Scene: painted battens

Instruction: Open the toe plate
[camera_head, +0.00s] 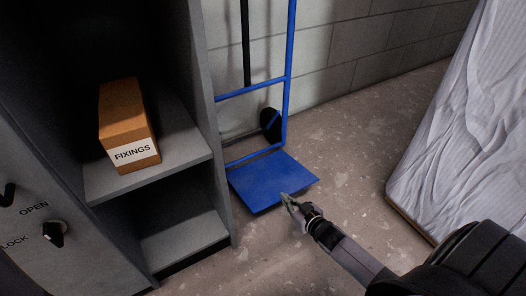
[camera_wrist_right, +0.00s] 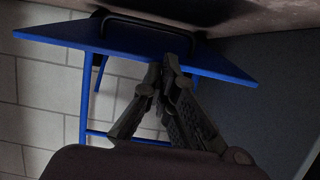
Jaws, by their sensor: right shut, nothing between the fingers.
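The blue toe plate (camera_head: 268,178) juts out from the foot of a blue hand truck (camera_head: 287,100), roughly level and low over the floor in the head view. In the right wrist view the toe plate (camera_wrist_right: 100,38) spans the top of the picture. My right gripper (camera_head: 288,200) is at the plate's near front edge with its fingertips together and nothing held. In the wrist view the right gripper's tips (camera_wrist_right: 169,66) overlap the plate's edge; I cannot tell whether they touch it. My left gripper is not in view.
A grey cabinet (camera_head: 215,130) stands left of the truck, with a FIXINGS box (camera_head: 124,122) on its shelf. A black wheel (camera_head: 270,123) shows behind the frame. A white-wrapped block (camera_head: 460,110) stands at right. Bare floor (camera_head: 352,160) lies between.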

